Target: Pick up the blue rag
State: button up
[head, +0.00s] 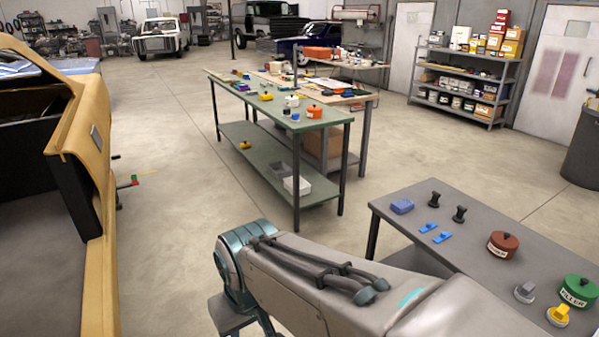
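A small blue-violet folded block (402,206), which looks like the blue rag, lies at the far left corner of the grey table (466,232) on the right. It is small in the picture, so I cannot be sure that it is cloth. Blue-and-white material (22,67) also shows on the tan vehicle body at the far left. My arm crosses the lower middle of the head view, in front of the grey table. Its far end bends down out of the picture, and my gripper is not in view.
Two blue clips (429,229), two black knobs (434,199), a brown-red tin (503,244) and a green tin (577,291) stand on the grey table. A green workbench (278,170) stands mid-room. The tan vehicle shell (85,170) fills the left. Open floor lies between.

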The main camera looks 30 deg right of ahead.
aim_at(402, 206)
jog(key=z, duration=0.3)
jog(key=i, duration=1.6)
jog(key=z, duration=1.15)
jog(key=i, duration=1.05)
jog(key=z, duration=1.7)
jog(key=i, duration=0.7)
jog(key=z, duration=0.55)
